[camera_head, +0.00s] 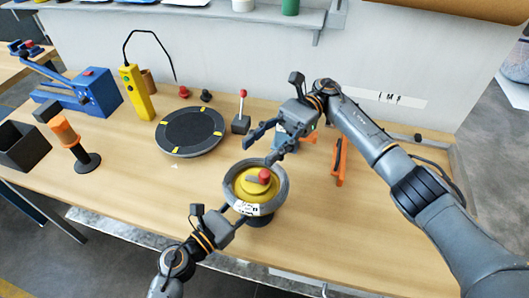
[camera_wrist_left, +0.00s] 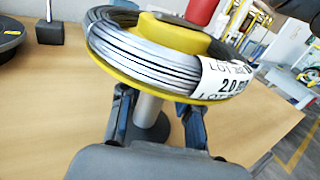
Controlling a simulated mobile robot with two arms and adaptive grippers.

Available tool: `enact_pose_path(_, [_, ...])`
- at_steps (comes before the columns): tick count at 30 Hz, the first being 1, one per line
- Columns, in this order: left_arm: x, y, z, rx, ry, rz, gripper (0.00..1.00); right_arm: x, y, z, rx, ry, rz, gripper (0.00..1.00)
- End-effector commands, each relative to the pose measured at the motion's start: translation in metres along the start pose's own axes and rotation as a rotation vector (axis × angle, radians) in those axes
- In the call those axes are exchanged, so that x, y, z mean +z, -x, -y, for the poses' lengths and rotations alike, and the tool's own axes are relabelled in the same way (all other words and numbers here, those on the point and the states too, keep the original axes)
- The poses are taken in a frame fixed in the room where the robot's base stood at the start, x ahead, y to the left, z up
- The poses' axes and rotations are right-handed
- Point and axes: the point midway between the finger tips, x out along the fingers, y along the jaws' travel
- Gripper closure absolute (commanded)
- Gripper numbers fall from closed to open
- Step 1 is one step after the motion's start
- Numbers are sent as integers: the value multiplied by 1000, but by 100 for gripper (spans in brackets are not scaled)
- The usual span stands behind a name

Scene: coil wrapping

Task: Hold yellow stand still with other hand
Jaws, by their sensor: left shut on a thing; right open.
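The yellow stand (camera_head: 243,184) stands on the wooden table near its front edge, with a red knob (camera_head: 264,176) on top. A grey wire coil (camera_head: 229,187) with a white label lies around its yellow hub, on the yellow disc. In the left wrist view the coil (camera_wrist_left: 140,55) sits above a grey post and dark base. My left gripper (camera_head: 238,212) is shut on the stand's post, its fingers (camera_wrist_left: 158,112) on both sides below the disc. My right gripper (camera_head: 260,150) is open and empty, just behind the coil and above the table.
A round black turntable (camera_head: 190,131) with yellow marks lies behind left. A red-knobbed lever (camera_head: 241,113), a yellow control box (camera_head: 137,92), a blue machine (camera_head: 92,94) and an orange-black post tool (camera_head: 70,137) stand around it. An orange-handled tool (camera_head: 339,162) is at the right.

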Motion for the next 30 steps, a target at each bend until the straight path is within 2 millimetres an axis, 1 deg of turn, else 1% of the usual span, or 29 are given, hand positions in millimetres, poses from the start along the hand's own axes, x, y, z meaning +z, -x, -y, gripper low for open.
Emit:
enact_pose_path(9, [0,0,0,0,0,1,100,0,0,0,0,0,0,53])
enact_pose_path(10, [0,0,0,0,0,1,63,0,0,0,0,0,0,53])
enact_pose_path(13, [0,0,0,0,0,1,43,0,0,0,0,0,0,53])
enact_pose_path(14, [0,0,0,0,0,1,41,0,0,0,0,0,0,53])
enact_pose_path(22, [0,0,0,0,0,0,41,0,0,0,0,0,0,53])
enact_pose_path(24, [0,3,0,0,0,-1,41,0,0,0,0,0,0,53])
enact_pose_path(26, [-1,9,0,0,-1,-3,41,0,0,0,0,0,0,53])
enact_pose_path(29, [-2,24,0,1,0,-4,41,0,0,0,0,0,0,53])
enact_pose_path(30, [-1,32,0,0,-1,-4,41,0,0,0,0,0,0,53])
